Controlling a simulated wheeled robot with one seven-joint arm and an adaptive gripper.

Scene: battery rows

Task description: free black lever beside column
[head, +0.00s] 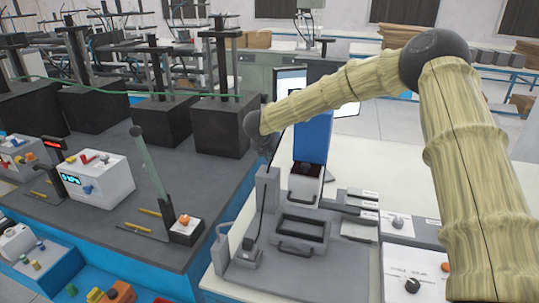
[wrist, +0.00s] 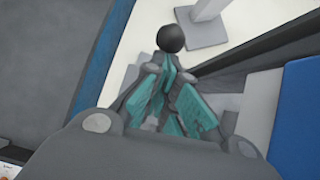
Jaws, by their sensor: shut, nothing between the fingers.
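My gripper (wrist: 168,72) has teal finger pads drawn together, with nothing between them. In the wrist view a black ball knob (wrist: 171,38) shows just beyond the fingertips; I cannot tell whether they touch it. Its lever shaft is hidden. In the head view my gripper (head: 266,157) is small and dark, pointing down above a grey upright block (head: 267,188). It is left of the blue column (head: 312,135), which shows as a blue panel in the wrist view (wrist: 300,112). The black knob cannot be made out in the head view.
A grey tray-like fixture (head: 303,227) with handles lies in front of the column on the white table. The dark bench (head: 110,195) at left carries boxes and a tilted green-grey lever (head: 148,160). In the wrist view a pale post on a grey foot (wrist: 207,30) stands beyond the knob.

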